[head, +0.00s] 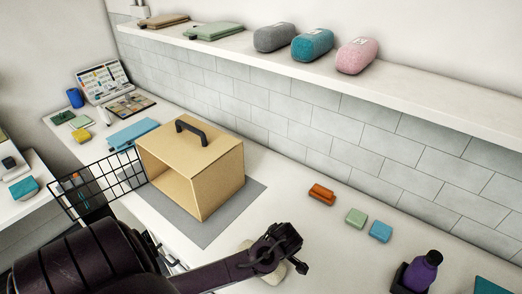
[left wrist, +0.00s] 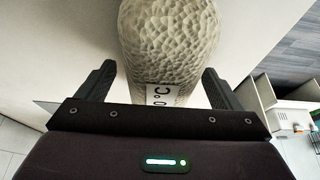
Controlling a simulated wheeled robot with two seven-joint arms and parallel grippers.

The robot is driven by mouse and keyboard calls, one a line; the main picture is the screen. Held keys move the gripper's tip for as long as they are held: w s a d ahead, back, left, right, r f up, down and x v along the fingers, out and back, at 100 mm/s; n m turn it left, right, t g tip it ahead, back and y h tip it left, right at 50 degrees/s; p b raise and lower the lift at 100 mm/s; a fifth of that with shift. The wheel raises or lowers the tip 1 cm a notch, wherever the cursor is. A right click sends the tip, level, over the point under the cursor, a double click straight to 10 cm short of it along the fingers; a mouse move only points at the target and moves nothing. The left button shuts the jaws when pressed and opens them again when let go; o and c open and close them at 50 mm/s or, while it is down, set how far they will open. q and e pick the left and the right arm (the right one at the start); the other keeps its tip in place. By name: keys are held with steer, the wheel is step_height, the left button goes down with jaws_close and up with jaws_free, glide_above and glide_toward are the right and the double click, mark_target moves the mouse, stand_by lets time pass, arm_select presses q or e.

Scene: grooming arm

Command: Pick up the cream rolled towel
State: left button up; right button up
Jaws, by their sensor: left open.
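The cream rolled towel (left wrist: 172,40) fills the top middle of the left wrist view, with a dimpled surface and a white label marked with dark print. In the head view it shows only in part (head: 272,277), on the white counter under my left gripper (head: 284,246), which hides the rest. In the left wrist view my left gripper (left wrist: 160,70) is open, one finger on each side of the towel's near end. Small gaps show between fingers and towel. My right gripper is in neither view.
A tan box carrier (head: 200,165) with a black handle stands on a grey mat (head: 238,212) left of the gripper. A black wire basket (head: 98,182) is beside it. A shelf (head: 430,98) holds other rolled towels.

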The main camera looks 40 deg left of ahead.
arm_select(q)
steer(key=c, duration=1.2)
steer(key=shift+o, duration=0.2)
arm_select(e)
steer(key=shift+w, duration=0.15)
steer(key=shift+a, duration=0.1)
